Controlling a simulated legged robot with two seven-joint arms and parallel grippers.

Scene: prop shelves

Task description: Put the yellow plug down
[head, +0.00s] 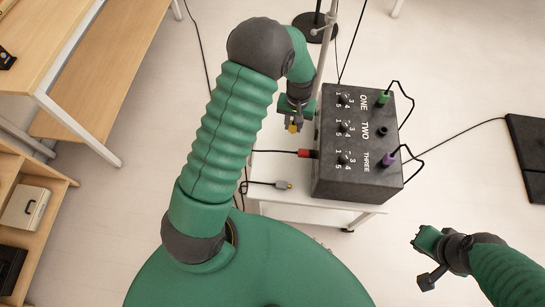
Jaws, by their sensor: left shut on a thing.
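My left gripper (296,108) is just left of the black box, above the white table. It is shut on the yellow plug (293,127), of which only a small yellow part shows below the fingers. The rest of the plug is hidden by the gripper. The black box (335,186) has knobs in rows marked ONE, TWO and THREE.
A cable with a greyish plug end (283,185) lies on the white table (325,212). Wooden shelves (50,185) stand at left; a dark panel (528,150) lies at right.

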